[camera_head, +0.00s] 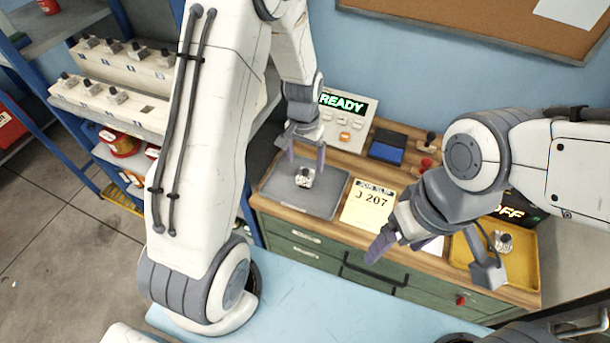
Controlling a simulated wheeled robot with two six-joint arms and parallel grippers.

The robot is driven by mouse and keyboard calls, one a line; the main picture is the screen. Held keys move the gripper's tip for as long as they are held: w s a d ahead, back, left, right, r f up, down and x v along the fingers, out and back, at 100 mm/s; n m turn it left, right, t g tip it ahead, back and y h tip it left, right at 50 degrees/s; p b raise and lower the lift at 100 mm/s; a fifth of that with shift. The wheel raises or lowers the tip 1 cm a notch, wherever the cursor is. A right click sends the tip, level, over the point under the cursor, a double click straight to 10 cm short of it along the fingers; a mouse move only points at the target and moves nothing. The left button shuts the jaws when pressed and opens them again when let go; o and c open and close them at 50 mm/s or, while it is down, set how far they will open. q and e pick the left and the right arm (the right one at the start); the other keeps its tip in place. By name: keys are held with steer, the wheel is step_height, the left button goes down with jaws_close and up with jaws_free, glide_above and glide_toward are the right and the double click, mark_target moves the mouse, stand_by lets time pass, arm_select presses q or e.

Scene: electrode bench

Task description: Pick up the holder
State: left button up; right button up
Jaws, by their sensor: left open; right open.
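A small white and dark block (305,177), which looks like a holder, sits on the grey tray (328,204) at the bench's left. My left gripper (306,158) points down above that tray, its two fingers apart on either side of the space just over the block. I see no contact with the block. A similar small device (502,242) stands on the yellow tray (522,275) at the right. My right gripper (434,259) is open and empty over the front of the bench, left of that device. Its arm hides part of the bench.
A job slip card (370,205) reading J 207 lies mid-bench. Behind stand a READY panel (346,120), a blue-topped box (387,146) and a red knob (426,163). A partly hidden display (513,211) is at right. Shelves (120,75) with several devices stand left.

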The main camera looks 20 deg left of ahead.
mark_target(306, 169)
arm_select(q)
step_height(306, 169, down, 4)
steer(key=shift+d+r+p, duration=0.1)
steer(key=shift+p, duration=0.95)
steer(key=shift+w+f, duration=0.1)
steer(key=shift+f, duration=0.6)
jaws_close()
